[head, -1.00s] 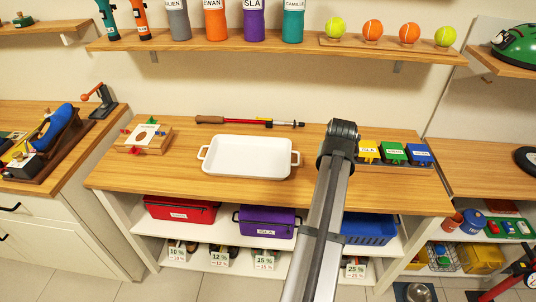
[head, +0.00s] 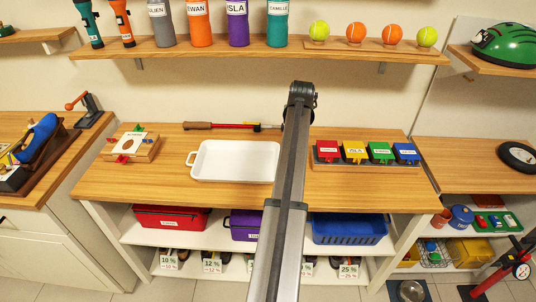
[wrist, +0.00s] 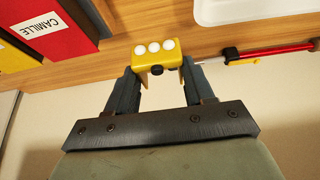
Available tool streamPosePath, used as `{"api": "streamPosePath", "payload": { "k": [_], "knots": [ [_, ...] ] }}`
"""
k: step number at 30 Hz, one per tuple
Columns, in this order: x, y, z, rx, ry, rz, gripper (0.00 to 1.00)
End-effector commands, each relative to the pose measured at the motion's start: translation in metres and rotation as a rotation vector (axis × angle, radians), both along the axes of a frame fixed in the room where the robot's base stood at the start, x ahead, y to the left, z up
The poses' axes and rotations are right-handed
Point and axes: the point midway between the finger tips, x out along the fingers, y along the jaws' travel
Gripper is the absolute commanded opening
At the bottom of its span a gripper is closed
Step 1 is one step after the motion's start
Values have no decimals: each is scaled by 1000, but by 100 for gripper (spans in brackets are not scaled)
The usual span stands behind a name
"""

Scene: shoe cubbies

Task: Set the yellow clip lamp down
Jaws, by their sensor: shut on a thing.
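The yellow clip lamp (wrist: 148,55), with several round white lights on its face, is between the fingers of my gripper (wrist: 158,76) in the wrist view. The fingers are shut on it from both sides. It appears in front of the rear part of the wooden worktop (wrist: 135,25); whether it touches the wood I cannot tell. In the head view my arm reaches over the worktop (head: 220,196) and hides the gripper and the lamp.
A white tray (head: 236,178) lies left of my arm, with a red-and-black pole (head: 225,126) behind it. Right of my arm stand a red box (head: 327,151) and yellow, green and blue ones. A shelf (head: 260,50) with bottles and balls hangs above.

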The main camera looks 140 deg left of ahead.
Motion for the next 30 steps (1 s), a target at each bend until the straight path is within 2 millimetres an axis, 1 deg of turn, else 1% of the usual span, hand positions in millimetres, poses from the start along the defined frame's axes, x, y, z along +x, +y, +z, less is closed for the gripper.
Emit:
{"api": "streamPosePath", "payload": {
  "k": [10,17,24,30],
  "knots": [
    [1,-1,-51,-1,-3,4,22],
    [1,0,-68,0,-3,4,22],
    [1,0,-95,1,-2,4,22],
    [1,0,-97,1,-2,4,22]
  ]
}}
